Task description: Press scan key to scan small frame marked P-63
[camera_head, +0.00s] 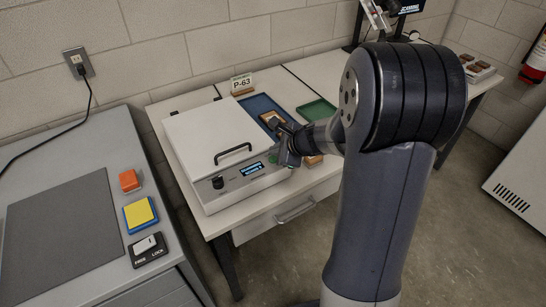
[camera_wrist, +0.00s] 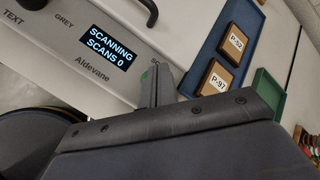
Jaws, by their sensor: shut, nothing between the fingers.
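The white scanner (camera_head: 207,140) stands on the table with its lid down. Its display (camera_head: 252,168) reads "SCANNING, SCANS 0" in the wrist view (camera_wrist: 112,46). The green scan key (camera_head: 272,159) is on the front panel; only a green bit (camera_wrist: 145,76) shows beside my fingers in the wrist view. My gripper (camera_head: 287,158) is shut and empty, its tips at or just over the key; contact cannot be told. A card marked P-63 (camera_head: 241,83) stands behind the scanner. No frame marked P-63 is visible; the lid hides the scanner bed.
A blue tray (camera_head: 257,104) right of the scanner holds small frames marked P-52 (camera_wrist: 234,42) and P-97 (camera_wrist: 217,82). A green tray (camera_head: 319,111) looks empty. At left, a grey cabinet carries an orange block (camera_head: 129,180), a yellow pad (camera_head: 139,213) and a FREE/LOCK switch (camera_head: 147,246).

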